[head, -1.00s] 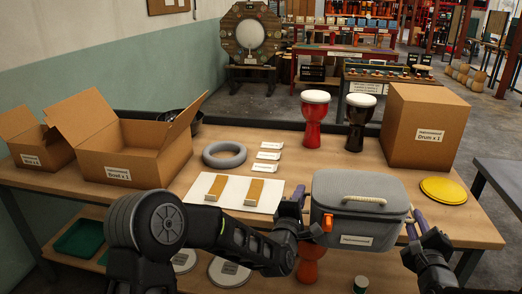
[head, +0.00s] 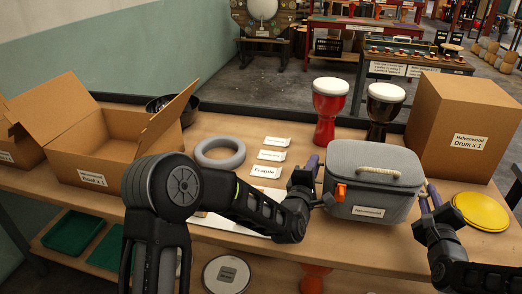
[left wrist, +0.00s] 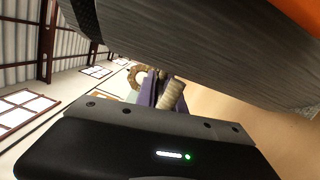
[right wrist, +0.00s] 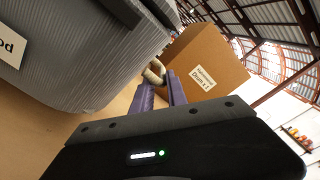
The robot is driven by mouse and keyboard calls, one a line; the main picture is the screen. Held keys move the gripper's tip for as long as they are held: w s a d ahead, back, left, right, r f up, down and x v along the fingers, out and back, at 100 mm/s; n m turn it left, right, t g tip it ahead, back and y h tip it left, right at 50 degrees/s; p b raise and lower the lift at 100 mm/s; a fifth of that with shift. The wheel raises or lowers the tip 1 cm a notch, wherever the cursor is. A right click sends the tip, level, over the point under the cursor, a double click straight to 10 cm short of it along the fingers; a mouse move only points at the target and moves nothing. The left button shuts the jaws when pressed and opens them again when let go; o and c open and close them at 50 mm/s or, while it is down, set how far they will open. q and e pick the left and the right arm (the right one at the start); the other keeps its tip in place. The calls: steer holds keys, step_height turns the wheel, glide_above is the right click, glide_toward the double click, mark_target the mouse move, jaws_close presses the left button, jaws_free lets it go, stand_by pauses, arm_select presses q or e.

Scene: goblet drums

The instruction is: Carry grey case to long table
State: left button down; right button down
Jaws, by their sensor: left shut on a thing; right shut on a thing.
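The grey case (head: 372,165) with a lid, a cream rope handle and a white label is upright over the front right part of the long wooden table (head: 345,245). Whether its base touches the tabletop is unclear. My left gripper (head: 312,168) is shut at the case's left side; the left wrist view shows its purple fingers at a rope side handle (left wrist: 172,95). My right gripper (head: 430,196) is shut on the opposite rope handle (right wrist: 153,73). The case also fills the upper part of the left wrist view (left wrist: 200,50) and the upper left of the right wrist view (right wrist: 90,50).
Behind the case stand a red goblet drum (head: 328,110) and a black one (head: 381,112). A closed cardboard box (head: 462,120) and a yellow disc (head: 481,211) are at right. A grey ring (head: 220,152), label cards (head: 272,156) and an open box (head: 115,140) are at left.

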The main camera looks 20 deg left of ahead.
arm_select(q)
steer(key=shift+r, duration=0.2)
arm_select(e)
steer(key=shift+r, duration=0.1)
arm_select(q)
steer(key=shift+f, duration=0.2)
arm_select(e)
steer(key=shift+f, duration=0.2)
